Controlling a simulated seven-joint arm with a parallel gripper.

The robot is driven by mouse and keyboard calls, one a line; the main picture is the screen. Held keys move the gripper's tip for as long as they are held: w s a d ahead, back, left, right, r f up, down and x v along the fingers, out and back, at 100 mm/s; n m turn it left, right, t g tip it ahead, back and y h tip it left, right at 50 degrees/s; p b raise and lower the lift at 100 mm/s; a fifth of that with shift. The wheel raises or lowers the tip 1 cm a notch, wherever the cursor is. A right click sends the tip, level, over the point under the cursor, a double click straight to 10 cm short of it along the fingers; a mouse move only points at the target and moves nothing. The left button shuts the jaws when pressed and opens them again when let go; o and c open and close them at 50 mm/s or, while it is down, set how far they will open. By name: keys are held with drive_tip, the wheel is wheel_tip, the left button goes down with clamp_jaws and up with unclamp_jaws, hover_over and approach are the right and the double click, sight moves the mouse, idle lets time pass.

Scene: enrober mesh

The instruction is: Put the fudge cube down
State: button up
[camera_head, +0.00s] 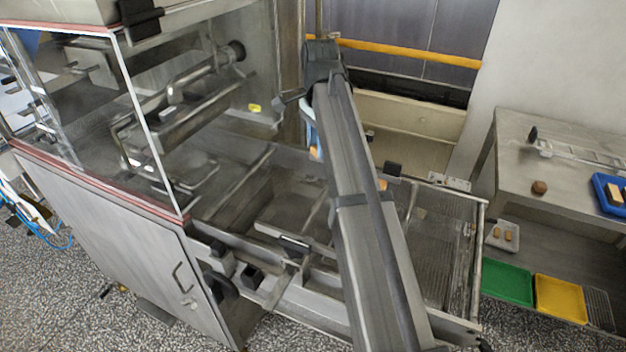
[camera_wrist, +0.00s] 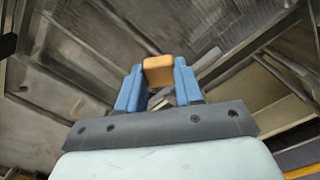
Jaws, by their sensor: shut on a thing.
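The fudge cube (camera_wrist: 158,68) is a small orange-tan block in the wrist view. It sits between the two blue fingertips of my gripper (camera_wrist: 158,76), which are shut on it from both sides. The machine's metal surfaces show behind it, and I cannot tell the gap between the cube and any surface. In the head view my arm crosses the machine and hides most of my gripper. Small orange patches show at both edges of the arm, but I cannot tell whether either is the cube. The wire mesh (camera_head: 447,248) lies right of my arm.
A clear-sided machine housing (camera_head: 110,130) stands at left. At right, a steel table (camera_head: 562,140) holds a brown ball (camera_head: 539,187) and a blue tray (camera_head: 599,181). Lower down are a small tray with brown pieces (camera_head: 512,230), a green tray (camera_head: 507,282) and a yellow tray (camera_head: 560,298).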

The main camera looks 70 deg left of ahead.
sight(313, 180)
drive_tip(key=shift+s+a+f+m, duration=0.1)
drive_tip(key=shift+a+f+m, duration=0.25)
drive_tip(key=shift+f+m, duration=1.35)
drive_tip(key=shift+s+a+f+m, duration=0.1)
drive_tip(key=shift+a+f+m, duration=0.3)
drive_tip(key=shift+f+m, duration=1.25)
drive_tip(key=shift+s+a+f+m, duration=0.1)
drive_tip(key=shift+a+f+m, duration=0.25)
drive_tip(key=shift+f+m, duration=1.35)
drive_tip(key=shift+r+m, duration=0.25)
drive_tip(key=shift+m, duration=0.1)
drive_tip(key=o, duration=0.8)
drive_tip(key=shift+r, duration=0.1)
wheel_tip(313, 180, up, 12)
